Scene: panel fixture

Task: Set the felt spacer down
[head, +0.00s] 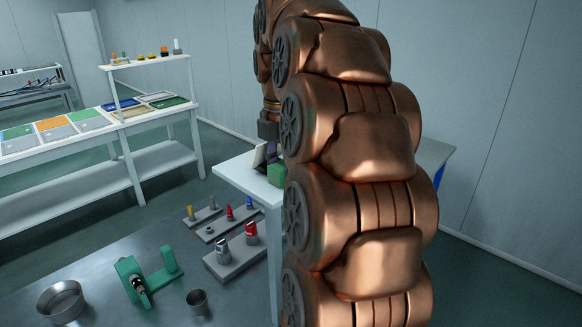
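My copper-coloured arm fills the middle of the head view and hides much of the white table behind it. A dark part at the arm's far end, seemingly my gripper (268,130), shows just left of the arm, above the white table (237,172). Its fingertips are not clear, and I cannot tell whether it is open or shut. Below it are a small green block (275,174), a purple piece and a pale upright plate (259,155), partly hidden by the arm. I cannot pick out the felt spacer for certain.
A dark bench in front holds a metal bowl (61,301), a green fixture (132,279), a small cup (198,301) and grey holders (234,257) with coloured pieces. A white shelf bench (150,119) with coloured trays stands at left. The white table's left end looks clear.

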